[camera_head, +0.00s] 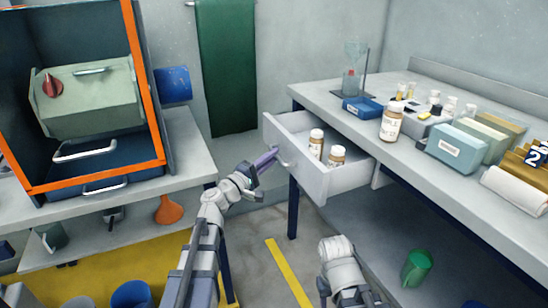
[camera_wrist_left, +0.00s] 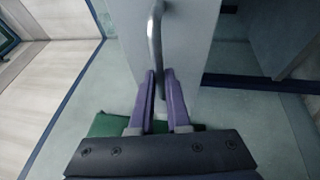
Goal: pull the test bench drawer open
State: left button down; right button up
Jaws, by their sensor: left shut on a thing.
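The test bench drawer (camera_head: 327,182) is pulled out from under the white bench top on the right. Two white-capped brown bottles (camera_head: 316,143) (camera_head: 336,157) stand inside it. My left gripper (camera_head: 270,160) is at the drawer front, its purple fingers shut on the metal handle (camera_head: 284,159). In the left wrist view the fingers (camera_wrist_left: 162,88) sit on both sides of the lower end of the curved handle (camera_wrist_left: 154,40), in front of the pale drawer front (camera_wrist_left: 190,50). The fingers partly hide the handle there. My right arm shows at the bottom middle of the head view, but its gripper is not visible.
The bench top (camera_head: 322,97) holds a large bottle (camera_head: 391,122), a blue tray (camera_head: 362,106), boxes (camera_head: 457,148) and a white roll (camera_head: 514,190). A side bench with an orange-edged cabinet (camera_head: 150,90) stands at left. A green bin (camera_head: 416,268) is under the bench.

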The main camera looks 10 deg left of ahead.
pick_arm(q)
jog(key=c, duration=0.9)
grip_release()
jog(key=b+v, duration=0.1)
jog(key=v, duration=0.6)
jog(key=shift+s+a, duration=0.15)
jog(key=shift+s, duration=0.2)
